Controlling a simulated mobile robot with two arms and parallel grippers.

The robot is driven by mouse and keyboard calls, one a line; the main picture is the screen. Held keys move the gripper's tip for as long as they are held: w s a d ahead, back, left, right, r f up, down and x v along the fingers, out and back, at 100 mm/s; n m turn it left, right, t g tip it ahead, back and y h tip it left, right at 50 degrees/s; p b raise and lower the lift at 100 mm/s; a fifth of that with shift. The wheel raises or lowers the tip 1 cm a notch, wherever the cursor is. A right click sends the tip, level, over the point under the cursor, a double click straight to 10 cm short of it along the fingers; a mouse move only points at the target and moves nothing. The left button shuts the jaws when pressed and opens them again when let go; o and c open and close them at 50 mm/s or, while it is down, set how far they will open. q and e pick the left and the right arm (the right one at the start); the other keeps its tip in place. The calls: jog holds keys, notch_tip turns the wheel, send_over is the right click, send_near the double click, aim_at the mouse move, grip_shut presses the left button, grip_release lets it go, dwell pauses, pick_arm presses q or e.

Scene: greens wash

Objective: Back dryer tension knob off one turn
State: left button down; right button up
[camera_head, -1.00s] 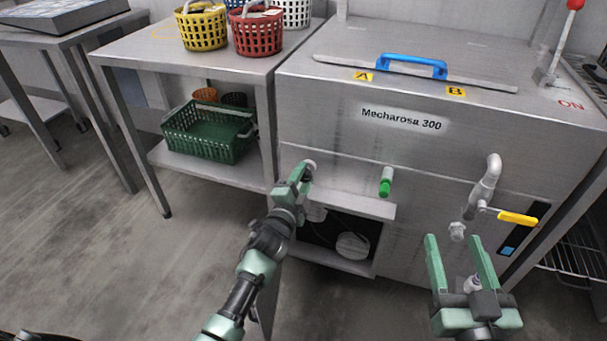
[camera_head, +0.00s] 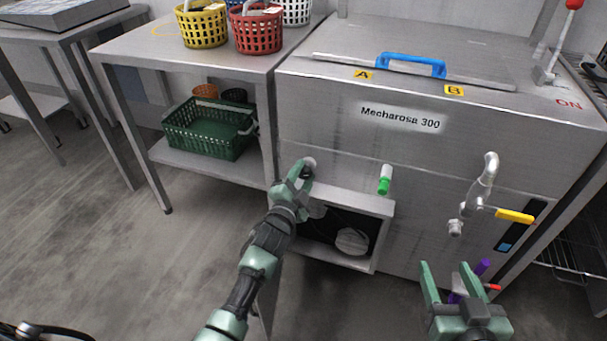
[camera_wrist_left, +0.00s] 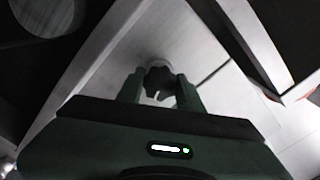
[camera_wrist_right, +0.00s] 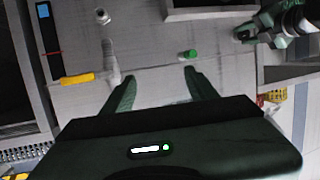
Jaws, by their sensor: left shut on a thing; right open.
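A dark lobed knob (camera_wrist_left: 160,82) sits on the steel machine front, between the fingers in the left wrist view. My left gripper (camera_wrist_left: 160,92) is shut on it. In the head view my left gripper (camera_head: 303,176) is at the machine's front left, above the open compartment, and mostly hides the knob. My right gripper (camera_head: 452,270) is open and empty, low in front of the machine's right side. It also shows in the right wrist view (camera_wrist_right: 157,80), with its fingers apart.
The Mecharosa 300 machine (camera_head: 330,130) has a green-tipped spout (camera_head: 385,180), a grey pipe (camera_head: 482,185) with a yellow lever (camera_head: 515,216), and a purple handle (camera_head: 483,267) by my right gripper. A green basket (camera_head: 205,130) stands on the left shelf.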

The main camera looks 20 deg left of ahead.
pick_arm(q)
jog(key=c, duration=0.9)
grip_release()
jog(key=shift+s, duration=0.2)
jog(key=s+p, duration=0.2)
jog(key=s, duration=0.5)
jog(key=shift+s+a, duration=0.15)
jog(key=shift+s, duration=0.1)
pick_arm(e)
jog(key=s+d+f+g+h, duration=0.1)
jog(key=s+d+f+g, duration=0.1)
jog(key=s+f+g, duration=0.3)
notch_tip(320, 180, down, 3)
jog(key=shift+s+d+f+g+h, duration=0.1)
jog(key=shift+s+d+g+h, duration=0.25)
jog(key=shift+s, duration=0.35)
